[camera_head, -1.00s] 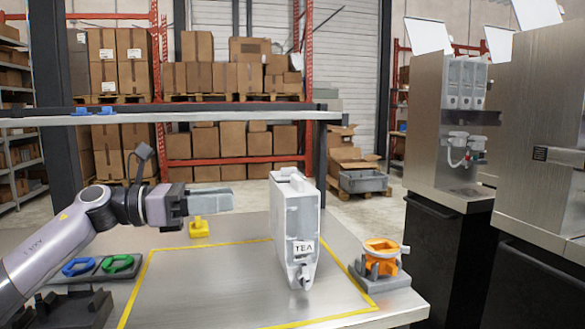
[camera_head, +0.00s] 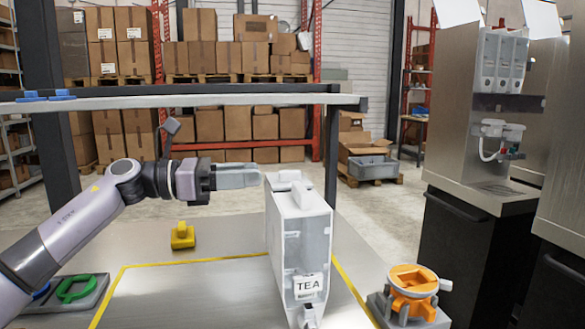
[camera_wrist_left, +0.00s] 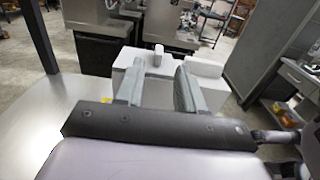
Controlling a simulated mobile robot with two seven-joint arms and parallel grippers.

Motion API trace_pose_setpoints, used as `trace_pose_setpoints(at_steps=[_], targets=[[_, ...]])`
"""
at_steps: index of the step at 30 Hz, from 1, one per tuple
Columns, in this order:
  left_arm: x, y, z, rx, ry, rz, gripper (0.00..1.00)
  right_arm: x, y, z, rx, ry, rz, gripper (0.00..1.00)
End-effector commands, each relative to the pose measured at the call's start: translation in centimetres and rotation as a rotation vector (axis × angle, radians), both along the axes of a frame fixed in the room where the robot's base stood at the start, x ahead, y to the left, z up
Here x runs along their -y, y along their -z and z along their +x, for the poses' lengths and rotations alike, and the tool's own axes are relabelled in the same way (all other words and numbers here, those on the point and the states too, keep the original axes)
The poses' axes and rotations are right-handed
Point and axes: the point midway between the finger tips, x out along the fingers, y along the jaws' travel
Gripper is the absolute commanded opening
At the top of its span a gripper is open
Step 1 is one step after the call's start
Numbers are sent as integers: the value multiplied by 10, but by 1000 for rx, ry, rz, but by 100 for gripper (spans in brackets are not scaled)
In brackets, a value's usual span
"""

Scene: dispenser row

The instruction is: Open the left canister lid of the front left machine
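A tall white canister (camera_head: 298,245) labelled TEA stands upright on the table. Its white lid with a raised handle (camera_head: 291,180) looks shut. My left gripper (camera_head: 250,176) comes in from the left with its fingertips by the lid's left edge, at about lid height. In the left wrist view the gripper (camera_wrist_left: 158,86) is open and empty, its fingers apart and pointing at the lid handle (camera_wrist_left: 158,54); contact cannot be told. A steel machine (camera_head: 460,110) with several white canisters (camera_head: 503,60) stands at the right. My right gripper is not in view.
The steel table (camera_head: 200,290) has a yellow taped outline. An orange holder (camera_head: 412,285) stands right of the canister, a yellow piece (camera_head: 182,236) behind left, and a green ring (camera_head: 78,288) at the left. A shelf bar (camera_head: 180,95) crosses behind.

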Motion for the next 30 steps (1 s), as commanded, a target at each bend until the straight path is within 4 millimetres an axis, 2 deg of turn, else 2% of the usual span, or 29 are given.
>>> trace_pose_setpoints(at_steps=[1, 6, 12, 18, 26, 30], targets=[[13, -2, 3, 0, 4, 0, 38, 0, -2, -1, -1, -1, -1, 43], [45, -2, 14, -1, 2, 0, 38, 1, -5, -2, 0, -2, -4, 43], [71, -2, 23, 1, 1, 0, 38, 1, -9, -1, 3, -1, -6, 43], [82, 0, 27, 1, -1, 1, 38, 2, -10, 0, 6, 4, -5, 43], [82, 0, 27, 1, -1, 1, 38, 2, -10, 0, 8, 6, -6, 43], [82, 0, 27, 1, -1, 0, 0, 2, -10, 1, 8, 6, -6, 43]])
